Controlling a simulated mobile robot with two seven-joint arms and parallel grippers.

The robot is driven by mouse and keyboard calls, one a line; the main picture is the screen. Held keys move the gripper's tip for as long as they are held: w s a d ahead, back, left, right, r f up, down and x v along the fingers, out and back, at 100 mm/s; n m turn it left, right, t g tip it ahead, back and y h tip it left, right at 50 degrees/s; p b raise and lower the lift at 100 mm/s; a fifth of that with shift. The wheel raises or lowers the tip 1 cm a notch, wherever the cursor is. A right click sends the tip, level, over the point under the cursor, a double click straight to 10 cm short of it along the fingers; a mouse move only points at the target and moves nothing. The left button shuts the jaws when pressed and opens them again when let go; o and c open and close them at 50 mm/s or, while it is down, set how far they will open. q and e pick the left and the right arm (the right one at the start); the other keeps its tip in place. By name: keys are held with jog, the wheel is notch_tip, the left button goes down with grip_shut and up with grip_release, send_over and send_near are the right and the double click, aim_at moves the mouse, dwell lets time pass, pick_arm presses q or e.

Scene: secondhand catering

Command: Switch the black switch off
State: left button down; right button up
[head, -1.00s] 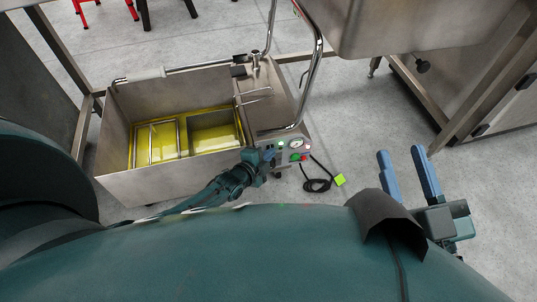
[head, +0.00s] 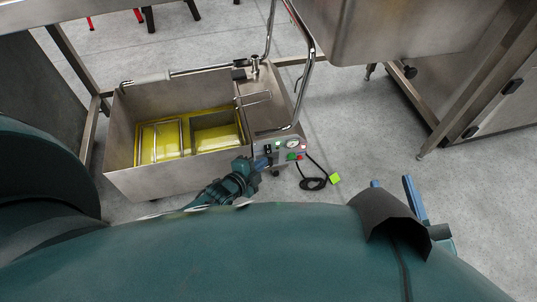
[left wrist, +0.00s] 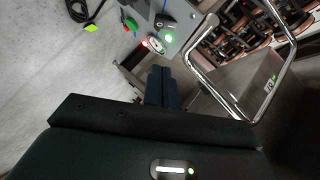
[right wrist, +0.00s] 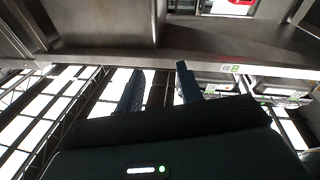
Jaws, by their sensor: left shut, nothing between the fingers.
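The control panel (head: 298,150) is on the near right end of a steel fryer. In the left wrist view the panel (left wrist: 176,10) carries a dark knob-like part (left wrist: 164,20), which looks like the black switch; its position I cannot read. Beside it are a lit green lamp (left wrist: 169,38), a glowing red lamp (left wrist: 146,44) and red and green buttons (left wrist: 127,25). My left gripper (head: 264,162) is shut and empty at the panel's left side; its fingers (left wrist: 161,74) point towards the panel, and contact cannot be told. My right gripper (head: 391,181) is open and empty, away to the right.
The fryer tank (head: 150,178) holds yellow liquid and a wire frame. A curved steel handle (head: 308,70) rises behind the panel. Steel tables (head: 480,80) stand behind and to the right.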

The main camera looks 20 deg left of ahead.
pick_arm(q)
jog(key=p+v, duration=0.2)
jog(key=v, duration=0.3)
jog(key=shift+s+a+r, duration=0.2)
jog(key=shift+s+r, duration=0.1)
pick_arm(e)
jog(key=shift+w+d+m+g+h, duration=0.25)
jog(key=shift+d+m+g+h, duration=0.2)
jog(key=shift+h, duration=0.35)
jog(key=shift+a, duration=0.15)
